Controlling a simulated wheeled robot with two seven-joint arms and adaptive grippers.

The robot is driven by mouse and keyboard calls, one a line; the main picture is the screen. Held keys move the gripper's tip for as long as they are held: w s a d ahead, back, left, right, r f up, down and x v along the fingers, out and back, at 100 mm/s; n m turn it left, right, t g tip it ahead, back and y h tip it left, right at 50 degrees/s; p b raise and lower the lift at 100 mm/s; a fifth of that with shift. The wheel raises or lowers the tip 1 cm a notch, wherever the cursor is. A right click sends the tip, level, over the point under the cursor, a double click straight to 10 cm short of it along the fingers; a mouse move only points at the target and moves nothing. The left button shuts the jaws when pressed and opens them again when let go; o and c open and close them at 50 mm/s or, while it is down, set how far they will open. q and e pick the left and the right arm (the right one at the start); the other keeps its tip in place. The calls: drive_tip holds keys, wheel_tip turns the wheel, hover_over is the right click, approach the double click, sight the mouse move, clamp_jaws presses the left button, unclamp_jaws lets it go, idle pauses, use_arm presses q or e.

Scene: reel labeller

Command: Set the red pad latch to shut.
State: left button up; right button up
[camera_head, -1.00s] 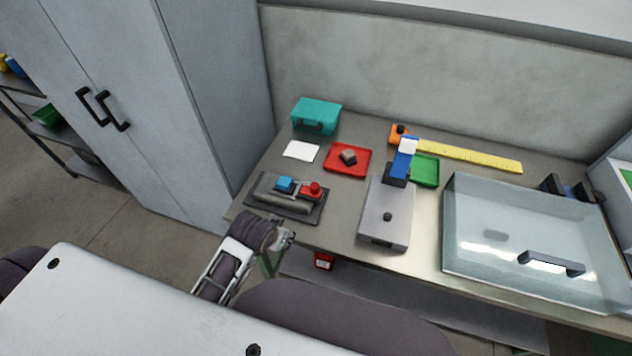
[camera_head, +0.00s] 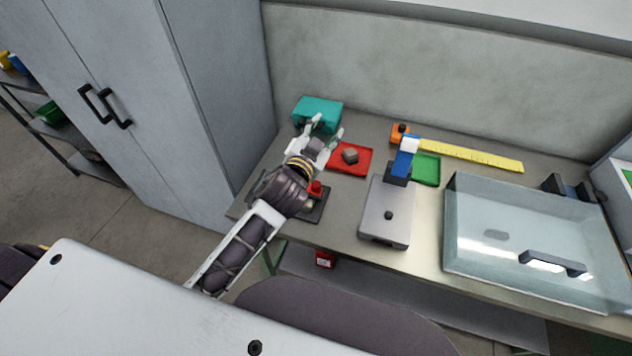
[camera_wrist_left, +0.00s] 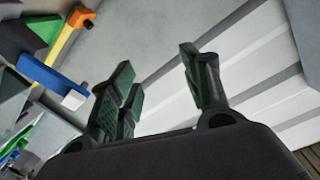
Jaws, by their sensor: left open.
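The red pad (camera_head: 366,151) lies on the bench left of centre, with a small grey-brown block (camera_head: 350,156) on it. I cannot tell from its look whether this block is the latch, or how it is set. A dark plate (camera_head: 316,214) nearer the front edge carries a red knob (camera_head: 316,188); my left arm covers most of that plate. My left gripper (camera_head: 328,127) is open and empty, beyond the plate, with its fingers just left of the red pad and in front of the teal box (camera_head: 318,112). Its spread fingers show in the left wrist view (camera_wrist_left: 155,78). My right gripper is out of view.
A grey device with a blue, white-tipped lever (camera_head: 404,160) stands right of the red pad, beside a green pad (camera_head: 427,170). An orange piece (camera_head: 400,132) and yellow ruler (camera_head: 470,156) lie behind. A clear cover (camera_head: 510,225) fills the right. A cabinet (camera_head: 190,100) borders the left.

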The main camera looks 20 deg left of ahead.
use_arm(q)
drive_tip(key=s+d+r+m+t+h, duration=0.1)
drive_tip(key=s+d+r+m+h, duration=0.2)
drive_tip(key=d+r+m+h, duration=1.25)
drive_tip(key=s+d+f+m+g+h, duration=0.25)
drive_tip(key=s+d+m+g, duration=0.65)
drive_tip(key=m+g, duration=0.7)
drive_tip(key=w+a+f+m+g+y, duration=0.1)
drive_tip(key=a+f+m+g+y, duration=0.15)
drive_tip(key=f+y, duration=0.35)
drive_tip(key=w+a+f+m+g+y, duration=0.1)
drive_tip(key=a+f+y, duration=0.3)
drive_tip(key=f, duration=0.4)
drive_tip(key=w+a+f+n+y, duration=0.1)
drive_tip(key=w+a+y, duration=0.2)
drive_tip(key=a, duration=0.6)
drive_tip(key=w+a+f+n+t+y, duration=0.1)
drive_tip(key=w+a+y, duration=0.2)
drive_tip(key=a+y, duration=0.3)
drive_tip(key=a, duration=0.4)
drive_tip(key=shift+w, duration=0.4)
